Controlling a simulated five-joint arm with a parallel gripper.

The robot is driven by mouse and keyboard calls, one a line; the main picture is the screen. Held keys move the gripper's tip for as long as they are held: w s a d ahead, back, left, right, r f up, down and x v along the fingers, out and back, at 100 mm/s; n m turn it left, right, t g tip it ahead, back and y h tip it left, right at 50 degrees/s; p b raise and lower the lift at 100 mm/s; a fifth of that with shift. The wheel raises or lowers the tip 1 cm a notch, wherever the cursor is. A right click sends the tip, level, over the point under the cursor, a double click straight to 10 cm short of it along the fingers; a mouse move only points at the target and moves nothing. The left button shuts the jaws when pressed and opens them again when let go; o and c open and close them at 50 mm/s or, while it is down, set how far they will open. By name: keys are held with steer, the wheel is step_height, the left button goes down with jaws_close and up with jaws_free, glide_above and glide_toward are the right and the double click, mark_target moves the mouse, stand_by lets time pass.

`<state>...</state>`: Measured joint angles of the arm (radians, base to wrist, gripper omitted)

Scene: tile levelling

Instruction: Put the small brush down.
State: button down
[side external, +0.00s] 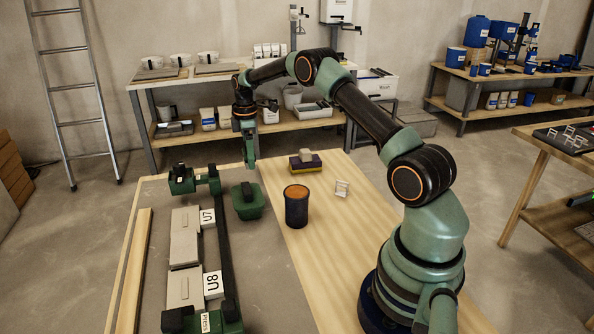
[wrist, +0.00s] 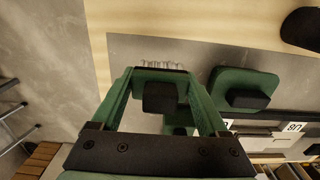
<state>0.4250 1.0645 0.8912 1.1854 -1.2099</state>
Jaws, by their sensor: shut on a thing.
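The small brush (wrist: 160,97) shows in the wrist view between my two green fingers, with a dark block-like grip, a green back and pale bristles at its far edge. My gripper (wrist: 160,78) is shut on it. In the side view my gripper (side external: 250,162) points down above the far part of the work table, beyond the green block with a dark handle. The brush is too small or hidden to make out clearly there. I cannot tell how high it is above the surface.
The green block with a dark handle (side external: 247,201) stands close by, and shows in the wrist view (wrist: 230,80). Grey tiles (side external: 184,238) lie by a dark green rail.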

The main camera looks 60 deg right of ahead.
mark_target(252, 180)
steer(key=shift+f, duration=2.7)
steer(key=shift+f, duration=0.2)
jaws_free()
steer(key=shift+r, duration=0.1)
